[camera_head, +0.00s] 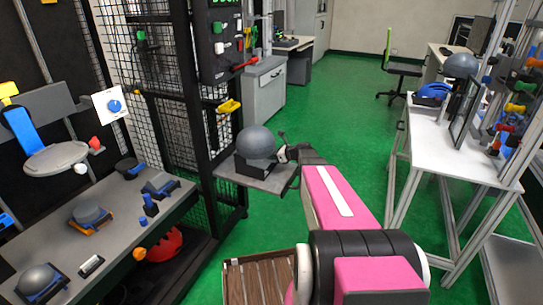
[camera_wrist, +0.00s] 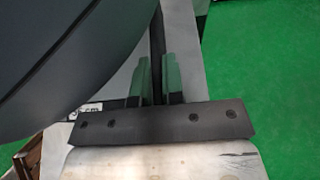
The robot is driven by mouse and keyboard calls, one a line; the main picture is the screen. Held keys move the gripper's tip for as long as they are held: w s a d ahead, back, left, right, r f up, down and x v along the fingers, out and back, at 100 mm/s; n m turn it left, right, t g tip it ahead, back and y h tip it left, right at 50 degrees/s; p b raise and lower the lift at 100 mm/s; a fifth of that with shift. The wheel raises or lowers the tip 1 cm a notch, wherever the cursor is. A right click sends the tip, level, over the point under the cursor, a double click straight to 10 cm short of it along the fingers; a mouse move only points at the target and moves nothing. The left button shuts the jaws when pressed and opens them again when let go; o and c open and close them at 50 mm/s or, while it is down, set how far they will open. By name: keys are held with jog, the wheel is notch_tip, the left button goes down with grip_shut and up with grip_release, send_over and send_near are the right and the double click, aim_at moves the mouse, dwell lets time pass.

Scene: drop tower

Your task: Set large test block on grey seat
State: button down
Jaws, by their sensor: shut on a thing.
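The large test block, a dark grey dome (camera_head: 256,142) on a black square base, is at the middle of the head view. It is over a grey plate (camera_head: 268,183) beside the black mesh cage. I cannot tell whether its base rests fully on the plate. My gripper (camera_head: 286,151) is at the dome's right side. In the wrist view the dome (camera_wrist: 60,45) fills the upper left. My gripper's two fingers (camera_wrist: 154,80) are close together on a thin dark part beside the dome. A round grey seat-like disc (camera_head: 57,157) is at the far left.
A grey bench (camera_head: 125,215) at left holds smaller domes (camera_head: 90,213) and blue parts. The black cage post (camera_head: 205,100) stands just left of the plate. A white table (camera_head: 470,145) is at right. The green floor (camera_head: 345,100) between is open.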

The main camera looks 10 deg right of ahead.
jog(key=c, duration=1.2)
grip_release()
